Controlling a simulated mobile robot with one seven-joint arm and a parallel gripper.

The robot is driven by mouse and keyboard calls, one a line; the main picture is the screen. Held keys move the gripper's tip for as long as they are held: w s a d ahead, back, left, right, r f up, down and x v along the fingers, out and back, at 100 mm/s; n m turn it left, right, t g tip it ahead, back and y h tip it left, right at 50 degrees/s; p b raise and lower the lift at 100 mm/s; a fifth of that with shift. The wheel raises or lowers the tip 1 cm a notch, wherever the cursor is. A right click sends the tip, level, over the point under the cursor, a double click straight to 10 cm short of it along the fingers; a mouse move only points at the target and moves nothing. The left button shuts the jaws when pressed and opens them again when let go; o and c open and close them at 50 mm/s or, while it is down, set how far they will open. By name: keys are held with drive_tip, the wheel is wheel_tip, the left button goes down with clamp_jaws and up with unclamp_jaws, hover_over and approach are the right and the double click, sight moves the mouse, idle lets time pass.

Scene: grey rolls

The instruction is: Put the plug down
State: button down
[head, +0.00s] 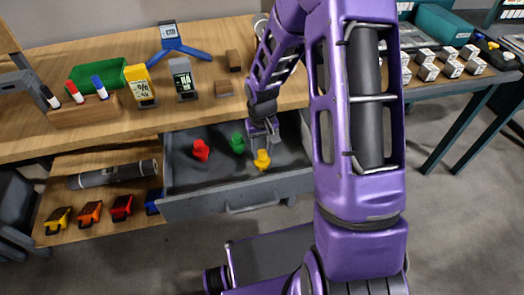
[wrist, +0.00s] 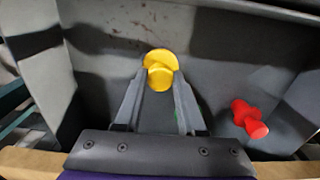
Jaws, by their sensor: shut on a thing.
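A yellow plug (head: 262,160) is at the tips of my gripper (head: 263,140), over or in the open grey drawer (head: 230,203). In the wrist view the yellow plug (wrist: 160,68) sits between the two fingertips (wrist: 160,85), which are shut on it. I cannot tell whether the plug touches the drawer floor. A red plug (head: 201,150) and a green plug (head: 237,143) are in the drawer, left of my gripper. The red plug also shows in the wrist view (wrist: 249,119), to the right; the green one is almost wholly hidden there.
The wooden bench top (head: 130,115) overhangs the drawer's back. It carries a green tray (head: 97,75), a marker block (head: 86,113) and a blue stand (head: 180,45). A lower shelf holds a dark cylinder (head: 113,174) and several coloured items. Drawer floor between the plugs and front wall is clear.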

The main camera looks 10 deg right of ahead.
drive_tip(key=c, duration=0.5)
unclamp_jaws()
drive_tip(key=shift+r, duration=0.1)
wheel_tip(320, 180, up, 12)
drive_tip(key=p, duration=0.2)
